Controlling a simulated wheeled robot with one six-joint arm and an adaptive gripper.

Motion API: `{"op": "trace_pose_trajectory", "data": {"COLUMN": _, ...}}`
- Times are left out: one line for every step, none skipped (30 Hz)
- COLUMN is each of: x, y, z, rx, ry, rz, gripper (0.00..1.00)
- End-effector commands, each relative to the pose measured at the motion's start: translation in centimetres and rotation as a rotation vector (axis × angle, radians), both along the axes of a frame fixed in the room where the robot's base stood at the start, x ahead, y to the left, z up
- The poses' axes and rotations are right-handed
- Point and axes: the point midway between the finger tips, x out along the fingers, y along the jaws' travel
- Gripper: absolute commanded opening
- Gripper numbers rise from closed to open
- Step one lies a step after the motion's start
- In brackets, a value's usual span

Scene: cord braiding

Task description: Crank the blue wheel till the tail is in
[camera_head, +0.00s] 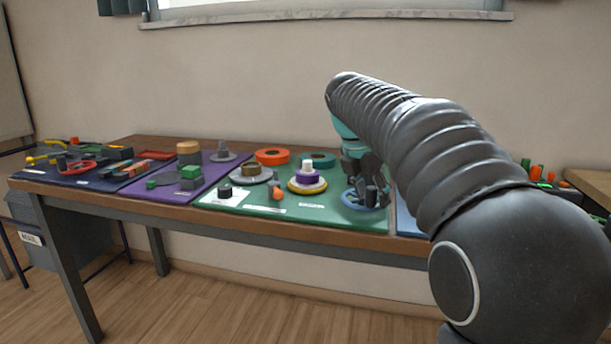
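The blue wheel (363,208) lies on the green mat (250,222) near the table's front edge. My gripper (364,186) points down over it, its dark fingers low at the wheel's upright grey parts. I cannot tell whether the fingers are open or shut, or whether they touch a handle. To the left of the wheel stands a round piece with a yellow rim, a purple band and a white top (307,178). I cannot make out a cord or its tail at this size.
Orange (272,157) and teal (318,159) rings lie behind on the green mat. A purple mat (163,190) and a dark blue mat with a red wheel (77,167) are farther left. My arm hides much of the table's right part; green and orange pieces (537,172) show beyond it.

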Motion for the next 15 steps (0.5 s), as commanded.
{"op": "trace_pose_trajectory", "data": {"x": 0.0, "y": 0.0, "z": 0.0, "rx": 0.000, "ry": 0.000, "rz": 0.000, "gripper": 0.55}}
{"op": "trace_pose_trajectory", "data": {"x": 0.0, "y": 0.0, "z": 0.0, "rx": 0.001, "ry": -0.001, "rz": 0.000, "gripper": 0.55}}
{"op": "trace_pose_trajectory", "data": {"x": 0.0, "y": 0.0, "z": 0.0, "rx": 0.001, "ry": -0.001, "rz": 0.000, "gripper": 0.55}}
{"op": "trace_pose_trajectory", "data": {"x": 0.0, "y": 0.0, "z": 0.0, "rx": 0.001, "ry": -0.001, "rz": 0.000, "gripper": 0.55}}
{"op": "trace_pose_trajectory", "data": {"x": 0.0, "y": 0.0, "z": 0.0, "rx": 0.001, "ry": -0.001, "rz": 0.000, "gripper": 0.55}}
{"op": "trace_pose_trajectory", "data": {"x": 0.0, "y": 0.0, "z": 0.0, "rx": 0.000, "ry": -0.001, "rz": 0.000, "gripper": 0.55}}
{"op": "trace_pose_trajectory", "data": {"x": 0.0, "y": 0.0, "z": 0.1, "rx": 0.000, "ry": -0.001, "rz": 0.000, "gripper": 0.55}}
{"op": "trace_pose_trajectory", "data": {"x": 0.0, "y": 0.0, "z": 0.1, "rx": 0.000, "ry": -0.001, "rz": 0.000, "gripper": 0.55}}
{"op": "trace_pose_trajectory", "data": {"x": 0.0, "y": 0.1, "z": 0.3, "rx": 0.000, "ry": -0.002, "rz": 0.001, "gripper": 0.55}}
{"op": "trace_pose_trajectory", "data": {"x": 0.0, "y": 0.2, "z": 0.5, "rx": 0.000, "ry": -0.002, "rz": 0.001, "gripper": 0.55}}
{"op": "trace_pose_trajectory", "data": {"x": -0.1, "y": 0.2, "z": 0.7, "rx": 0.000, "ry": -0.003, "rz": 0.001, "gripper": 0.55}}
{"op": "trace_pose_trajectory", "data": {"x": -0.2, "y": 0.4, "z": 1.2, "rx": 0.000, "ry": -0.003, "rz": 0.001, "gripper": 0.55}}
{"op": "trace_pose_trajectory", "data": {"x": -0.3, "y": 0.5, "z": 1.5, "rx": 0.000, "ry": -0.003, "rz": 0.001, "gripper": 0.55}}
{"op": "trace_pose_trajectory", "data": {"x": -0.4, "y": 0.7, "z": 2.0, "rx": 0.001, "ry": -0.004, "rz": 0.002, "gripper": 0.55}}
{"op": "trace_pose_trajectory", "data": {"x": -0.5, "y": 0.9, "z": 2.6, "rx": 0.001, "ry": -0.004, "rz": 0.001, "gripper": 0.55}}
